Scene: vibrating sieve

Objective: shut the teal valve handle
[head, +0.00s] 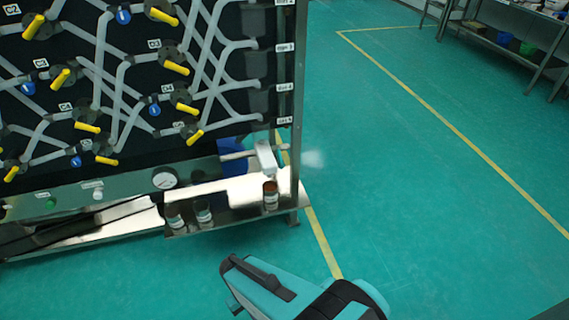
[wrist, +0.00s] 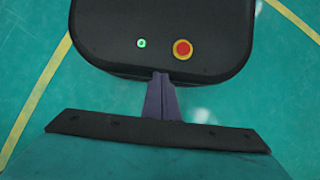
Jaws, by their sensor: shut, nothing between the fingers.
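No handle that is clearly teal shows in either view. In the head view a dark panel (head: 139,69) at upper left carries several yellow valve handles (head: 176,68), set at different angles, and small blue fittings (head: 123,16). My gripper (wrist: 161,77) shows in the wrist view with its two narrow grey-purple fingers together and nothing between them. It is over my own dark body and the floor, away from the panel. In the head view my teal and black arm is at bottom centre; the fingers cannot be made out there.
A metal shelf (head: 235,211) under the panel bears brown jars (head: 270,196). A pale spout (head: 266,157) juts out above it, with whitish haze beside it. A gauge (head: 164,178) sits on the lower rail. Open green floor (head: 400,210) lies to the right; a workbench (head: 520,50) stands at the far right.

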